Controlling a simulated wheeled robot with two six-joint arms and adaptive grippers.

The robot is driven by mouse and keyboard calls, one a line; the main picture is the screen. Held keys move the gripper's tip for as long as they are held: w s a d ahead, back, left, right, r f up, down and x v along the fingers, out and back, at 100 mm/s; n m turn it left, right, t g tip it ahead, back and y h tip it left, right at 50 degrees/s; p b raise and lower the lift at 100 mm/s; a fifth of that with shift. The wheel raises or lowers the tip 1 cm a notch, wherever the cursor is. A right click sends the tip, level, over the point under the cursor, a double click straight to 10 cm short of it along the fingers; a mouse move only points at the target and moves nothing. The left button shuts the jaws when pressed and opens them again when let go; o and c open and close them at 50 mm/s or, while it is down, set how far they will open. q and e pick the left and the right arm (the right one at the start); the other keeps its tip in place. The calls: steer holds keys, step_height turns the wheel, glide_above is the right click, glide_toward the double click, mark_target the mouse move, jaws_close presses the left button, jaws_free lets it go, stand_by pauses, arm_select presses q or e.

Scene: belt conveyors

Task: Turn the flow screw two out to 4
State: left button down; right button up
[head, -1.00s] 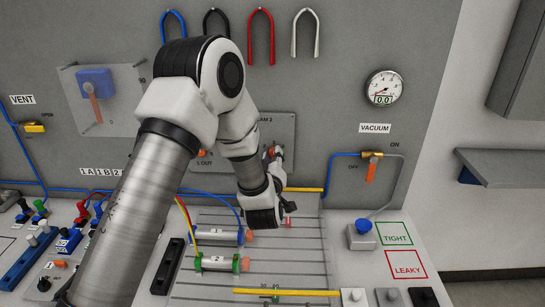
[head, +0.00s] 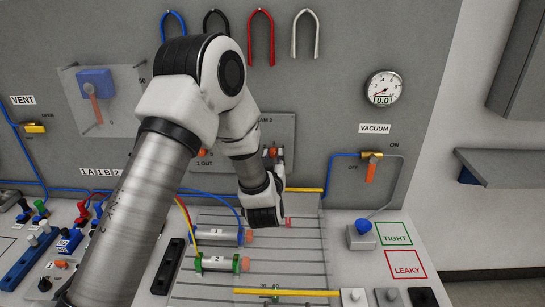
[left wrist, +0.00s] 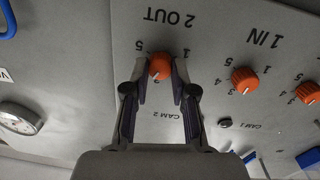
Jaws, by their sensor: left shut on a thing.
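The 2 OUT flow screw is an orange knob (left wrist: 160,66) on the grey panel; the left wrist view shows it upside down. A 5 and a 1 show on either side, and a 3 shows just under it; its pointer is too small to read surely. My left gripper (left wrist: 161,74) is shut on this knob, one finger on each side. In the head view the knob (head: 271,153) shows small beside my left gripper (head: 276,154), partly hidden by the wrist. My right gripper is not in view.
The 1 IN knob (left wrist: 244,80) and another orange knob (left wrist: 308,92) sit beside it. A vacuum gauge (head: 384,87) hangs to the right. Cylinders (head: 217,263) lie on the slotted bench below. A blue tube runs along the panel foot.

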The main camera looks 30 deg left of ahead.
arm_select(q)
steer(key=m+p, duration=0.1)
steer(key=m, duration=0.5)
steer(key=shift+w+r, duration=0.1)
steer(key=shift+r, duration=0.05)
stand_by(0.3)
steer(key=c, duration=0.9)
jaws_free()
steer(key=shift+c, duration=0.2)
steer(key=shift+w+a+f, duration=0.15)
steer(key=shift+f, duration=0.05)
steer(key=v, duration=1.2)
steer(key=shift+r, duration=0.15)
steer(key=shift+g, duration=0.3)
